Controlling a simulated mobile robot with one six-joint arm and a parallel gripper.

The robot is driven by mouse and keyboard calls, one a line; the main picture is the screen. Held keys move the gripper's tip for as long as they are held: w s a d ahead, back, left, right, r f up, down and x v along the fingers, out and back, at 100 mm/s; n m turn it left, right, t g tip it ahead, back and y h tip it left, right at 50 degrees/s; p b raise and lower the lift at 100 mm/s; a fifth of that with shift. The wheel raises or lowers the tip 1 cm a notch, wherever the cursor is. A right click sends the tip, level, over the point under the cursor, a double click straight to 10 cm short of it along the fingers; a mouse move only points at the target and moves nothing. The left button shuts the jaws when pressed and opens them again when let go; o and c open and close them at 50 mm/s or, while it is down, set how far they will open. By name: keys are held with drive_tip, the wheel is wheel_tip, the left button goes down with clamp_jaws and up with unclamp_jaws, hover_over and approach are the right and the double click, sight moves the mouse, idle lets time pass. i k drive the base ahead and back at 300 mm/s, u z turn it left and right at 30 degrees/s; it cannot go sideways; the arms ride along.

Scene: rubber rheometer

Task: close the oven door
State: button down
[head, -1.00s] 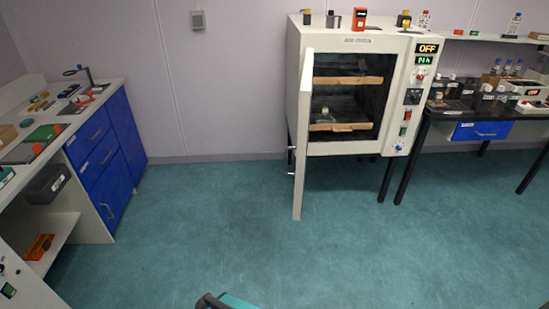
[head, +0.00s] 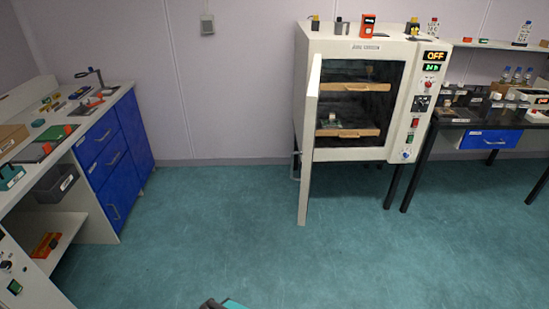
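The oven (head: 372,45) is a white cabinet on dark legs against the back wall, right of centre in the head view. Its white door (head: 309,150) stands wide open, hinged at the left and swung out toward me, seen nearly edge-on. Inside are two shelves with wooden fronts. A small item (head: 333,121) rests on the lower shelf. The panel on the right reads OFF. A dark and teal part at the bottom edge appears to be mine. My gripper's fingers are not visible.
A left bench (head: 75,130) with blue drawers holds several tools. A right table (head: 445,122) with dark legs carries bottles and devices. Several small objects stand on the oven top. The teal floor (head: 215,220) between me and the oven is clear.

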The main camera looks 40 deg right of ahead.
sight(313, 95)
drive_tip(key=u, duration=0.25)
drive_tip(key=i, duration=1)
drive_tip(key=u, duration=0.1)
drive_tip(key=k, duration=0.95)
drive_tip(key=z, duration=0.15)
drive_tip(key=i, duration=0.65)
drive_tip(key=u, duration=0.05)
